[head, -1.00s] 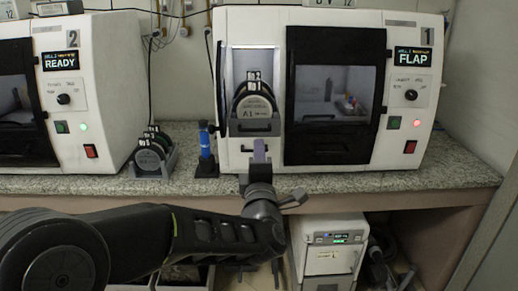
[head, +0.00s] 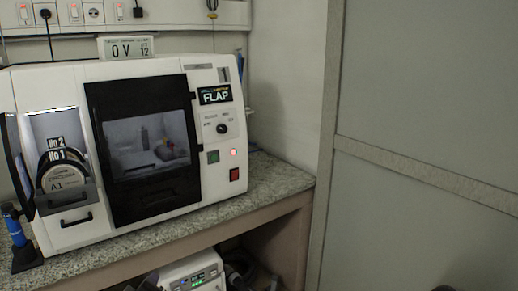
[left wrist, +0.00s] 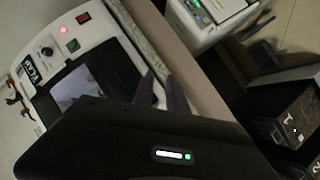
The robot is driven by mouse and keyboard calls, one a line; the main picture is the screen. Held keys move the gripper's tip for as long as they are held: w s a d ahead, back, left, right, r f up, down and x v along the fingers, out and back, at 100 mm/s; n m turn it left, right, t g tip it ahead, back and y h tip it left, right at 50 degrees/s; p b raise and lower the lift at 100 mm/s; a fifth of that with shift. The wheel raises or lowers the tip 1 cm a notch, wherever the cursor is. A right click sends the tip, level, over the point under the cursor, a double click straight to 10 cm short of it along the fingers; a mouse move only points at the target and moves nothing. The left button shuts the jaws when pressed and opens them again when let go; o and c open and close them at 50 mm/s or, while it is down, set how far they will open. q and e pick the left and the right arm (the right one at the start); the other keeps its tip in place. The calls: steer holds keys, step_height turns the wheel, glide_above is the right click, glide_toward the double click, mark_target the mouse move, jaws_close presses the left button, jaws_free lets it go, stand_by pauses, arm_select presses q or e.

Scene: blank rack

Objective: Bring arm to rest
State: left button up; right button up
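My left gripper (left wrist: 160,84) shows in the left wrist view as two grey fingers with a gap between them. The gap looks empty. The fingers lie in front of the white machine's lower edge in that picture. In the head view only a small dark part shows at the bottom edge, too little to tell its state. My right gripper is not in view.
The white machine (head: 215,160), labelled FLAP, stands on the speckled counter (head: 275,180). Its narrow left bay holds a rack of discs (head: 62,172). A blue-topped stand (head: 14,226) is beside it. A white unit (head: 195,272) sits below. A grey panel wall (head: 425,120) is at right.

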arm_select(q)
steer(key=s+d+f+m+g+h+p, duration=0.25)
steer(key=s+d+f+m+g, duration=0.2)
steer(key=d+f, duration=0.55)
steer(key=s+d+f+m+g+h+p, duration=0.1)
steer(key=s+d+f+g, duration=0.1)
steer(key=s+f, duration=0.3)
steer(key=s+d+f+m+g+h+p, duration=0.1)
steer(key=s+d+f, duration=0.4)
steer(key=s, duration=0.6)
steer(key=s+d+f+m+g+h+p, duration=0.2)
steer(key=s+d+f+m+g+p, duration=0.1)
steer(key=s, duration=0.5)
step_height(320, 180, down, 3)
steer(key=shift+s+d+f+g, duration=0.15)
steer(key=shift+s+d+g, duration=0.2)
steer(key=shift+d+g, duration=0.65)
steer(key=shift+a+g, duration=0.25)
steer(key=shift+a, duration=0.15)
